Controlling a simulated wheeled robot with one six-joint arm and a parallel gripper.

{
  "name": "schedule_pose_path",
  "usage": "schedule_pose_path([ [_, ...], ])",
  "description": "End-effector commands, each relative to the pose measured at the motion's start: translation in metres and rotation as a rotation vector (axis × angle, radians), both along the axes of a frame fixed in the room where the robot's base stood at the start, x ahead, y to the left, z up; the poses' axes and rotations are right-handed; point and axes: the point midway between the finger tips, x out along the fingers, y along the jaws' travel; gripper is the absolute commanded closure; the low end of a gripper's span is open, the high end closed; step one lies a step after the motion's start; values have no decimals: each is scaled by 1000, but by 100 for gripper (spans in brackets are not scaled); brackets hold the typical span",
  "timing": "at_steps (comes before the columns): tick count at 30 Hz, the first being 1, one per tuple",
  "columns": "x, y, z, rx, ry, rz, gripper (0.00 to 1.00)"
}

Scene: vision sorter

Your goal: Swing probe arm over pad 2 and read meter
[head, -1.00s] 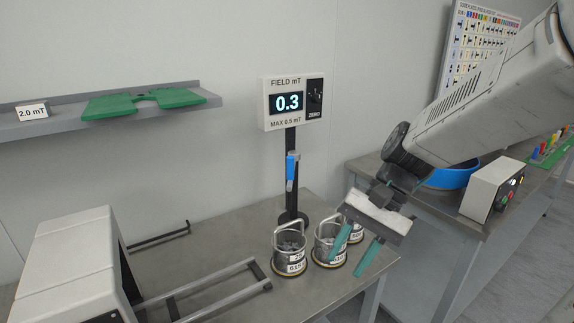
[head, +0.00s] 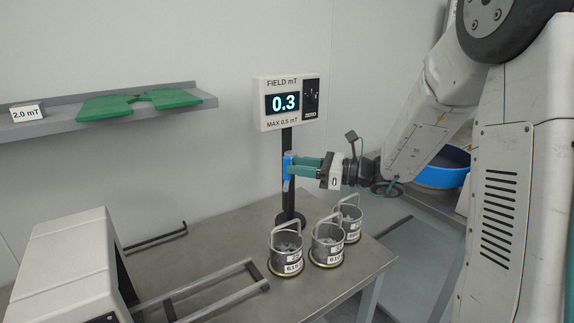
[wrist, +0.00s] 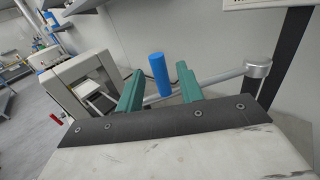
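The field meter (head: 290,102) stands on a black post and reads 0.3, with "MAX 0.5 mT" below. A blue handle (head: 289,165) hangs at the post; it also shows in the wrist view (wrist: 159,74). A grey probe arm (wrist: 222,77) runs out from the post's collar. My gripper (head: 296,165) reaches in from the right, level with the handle. In the wrist view its green fingers (wrist: 160,85) are apart, with the handle in line with the gap between them. Contact cannot be told. Three metal pots, left (head: 287,250), middle (head: 327,242) and right (head: 348,219), stand below; pads under them are mostly hidden.
A white machine (head: 70,265) with grey rails (head: 200,290) stands on the bench (head: 225,228) at left. A wall shelf (head: 60,128) holds green plates (head: 140,103) and a 2.0 mT sign. A blue bowl (head: 440,174) sits behind my arm at right.

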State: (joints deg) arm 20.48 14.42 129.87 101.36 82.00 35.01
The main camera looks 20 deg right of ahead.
Motion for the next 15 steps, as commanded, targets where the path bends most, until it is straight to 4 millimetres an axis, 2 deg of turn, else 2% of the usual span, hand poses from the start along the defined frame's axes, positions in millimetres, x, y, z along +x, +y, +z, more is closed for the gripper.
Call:
schedule_pose_path([
  [1,4,8,0,1,-1,4,63],
  [6,15,24,0,-1,-1,3,63],
  [15,20,29,0,-2,-1,0,63],
])
